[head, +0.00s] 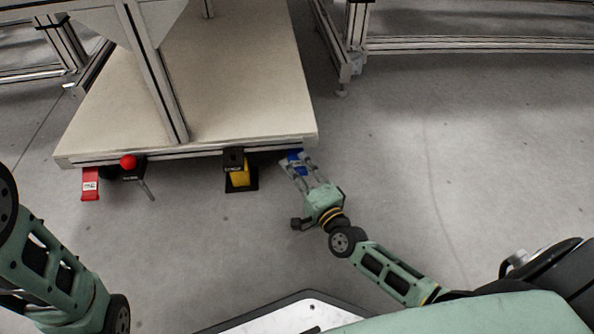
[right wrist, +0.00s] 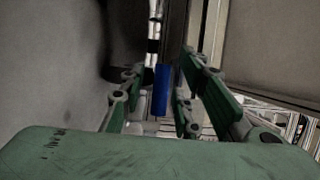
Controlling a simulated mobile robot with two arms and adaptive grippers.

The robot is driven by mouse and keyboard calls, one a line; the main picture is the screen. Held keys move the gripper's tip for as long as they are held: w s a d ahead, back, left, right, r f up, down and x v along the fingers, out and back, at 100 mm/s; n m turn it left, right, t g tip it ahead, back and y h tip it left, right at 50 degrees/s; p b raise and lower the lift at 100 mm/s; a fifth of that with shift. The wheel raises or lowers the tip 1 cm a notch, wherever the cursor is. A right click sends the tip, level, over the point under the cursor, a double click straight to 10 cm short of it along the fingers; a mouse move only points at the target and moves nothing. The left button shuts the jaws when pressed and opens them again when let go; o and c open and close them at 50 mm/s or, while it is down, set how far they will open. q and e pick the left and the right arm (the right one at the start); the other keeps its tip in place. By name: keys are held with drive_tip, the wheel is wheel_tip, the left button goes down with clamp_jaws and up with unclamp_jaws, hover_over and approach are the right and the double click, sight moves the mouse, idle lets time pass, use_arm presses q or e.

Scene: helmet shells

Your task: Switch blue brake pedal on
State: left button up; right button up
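The blue brake pedal (head: 297,158) is at the front right corner of the cart, low at its edge. It is partly hidden by my right gripper (head: 296,166), whose fingertips reach it from the front. In the right wrist view the blue pedal (right wrist: 161,90) stands upright between the two spread fingers of the gripper (right wrist: 160,100). The fingers look open, with a gap on both sides of the pedal. Of my left arm only green links show at the lower left in the head view; its gripper is not seen.
A cart with a beige board (head: 240,80) and aluminium frame fills the upper left. A red pedal (head: 90,184), a red knob (head: 128,162) with a lever, and a yellow pedal (head: 240,176) sit along its front edge. Grey floor to the right is clear.

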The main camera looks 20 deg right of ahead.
drive_tip(key=shift+c, duration=0.5)
clamp_jaws()
drive_tip(key=shift+w+f, duration=0.1)
drive_tip(key=shift+f, duration=0.2)
drive_tip(key=shift+f+n+t+y+p, duration=0.15)
drive_tip(key=shift+n+t+y+p, duration=0.2)
drive_tip(key=shift+t, duration=0.25)
